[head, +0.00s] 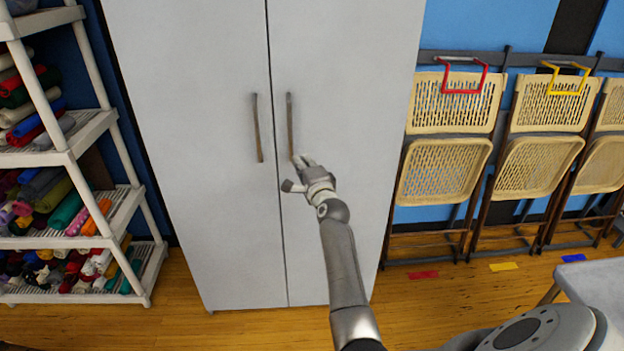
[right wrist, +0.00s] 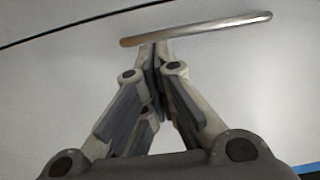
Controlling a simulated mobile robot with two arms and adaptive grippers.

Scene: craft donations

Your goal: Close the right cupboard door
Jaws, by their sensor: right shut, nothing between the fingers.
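The white cupboard has a left door (head: 195,130) and a right door (head: 345,110). Both doors look flush, with a thin dark seam between them; I cannot tell if the right one is fully closed. The right door's long handle (head: 290,125) is vertical, beside the left door's handle (head: 257,128). My right gripper (head: 298,165) is in front of the right door, at the lower end of its handle. In the right wrist view its fingers (right wrist: 155,48) are together and empty, close to the handle (right wrist: 195,29). I cannot tell if they touch. My left gripper is out of view.
A white shelf rack (head: 75,140) with rolled fabrics and yarn stands left of the cupboard. Folding chairs (head: 440,175) hang on the wall to the right. A grey table corner (head: 595,280) is at the lower right. The wooden floor before the cupboard is clear.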

